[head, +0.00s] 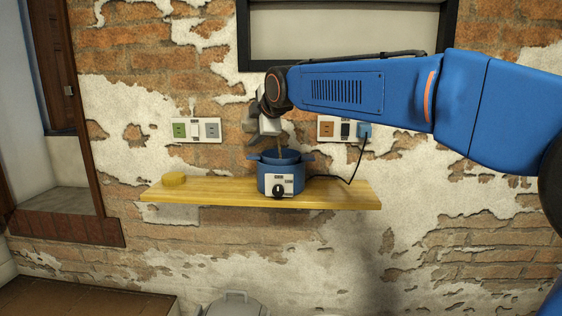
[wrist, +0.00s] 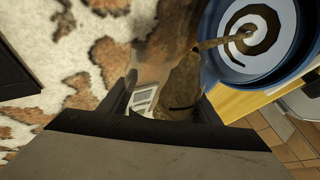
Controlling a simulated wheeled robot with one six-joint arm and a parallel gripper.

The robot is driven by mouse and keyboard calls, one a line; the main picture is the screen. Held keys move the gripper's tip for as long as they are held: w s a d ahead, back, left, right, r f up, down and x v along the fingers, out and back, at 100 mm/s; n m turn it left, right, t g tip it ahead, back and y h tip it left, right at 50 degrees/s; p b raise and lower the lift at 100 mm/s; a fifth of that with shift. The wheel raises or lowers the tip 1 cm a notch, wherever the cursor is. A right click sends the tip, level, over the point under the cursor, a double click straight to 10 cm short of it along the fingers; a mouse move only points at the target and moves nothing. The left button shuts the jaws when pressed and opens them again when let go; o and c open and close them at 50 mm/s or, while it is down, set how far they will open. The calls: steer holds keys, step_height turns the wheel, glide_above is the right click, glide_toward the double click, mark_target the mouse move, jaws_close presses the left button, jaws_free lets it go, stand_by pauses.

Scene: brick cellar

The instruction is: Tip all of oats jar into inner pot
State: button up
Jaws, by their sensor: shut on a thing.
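The blue cooker (head: 280,178) stands on the wooden shelf, with a white front panel and dark knob. In the wrist view the inner pot (wrist: 240,68) shows at the upper right, pale inside a blue rim, with brown oats (wrist: 256,22) in it. My gripper (wrist: 163,103) is shut on the oats jar (wrist: 185,85), which looks see-through with brown contents and is tilted towards the pot. A thin brown stream runs from the jar into the pot. In the head view my gripper (head: 266,128) is above the cooker, and the jar is mostly hidden.
A dark cord (head: 350,170) runs from the cooker to the right wall socket (head: 364,131). Another socket plate (head: 196,130) is on the left. A grey lidded bin (head: 235,304) stands below.

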steer(key=shift+d+f+m+y, duration=0.15)
steer(key=shift+f+m+y, duration=0.15)
steer(key=shift+m+y, duration=0.1)
steer(key=shift+c, duration=0.2)
stand_by(0.6)
steer(key=shift+w+d+r+m+g+y+p, duration=0.2)
steer(key=shift+r+m+g+y+p, duration=0.15)
steer(key=shift+m+y, duration=0.2)
stand_by(0.8)
steer(key=shift+f, duration=0.1)
stand_by(0.4)
steer(key=shift+s+a, duration=0.1)
steer(key=shift+a+f+n+h, duration=0.15)
steer(key=shift+f+n+h, duration=0.1)
steer(key=shift+n+h, duration=0.3)
steer(key=shift+r+n, duration=0.15)
steer(key=shift+n, duration=0.15)
steer(key=shift+s+a+r+h, duration=0.1)
steer(key=shift+h, duration=0.2)
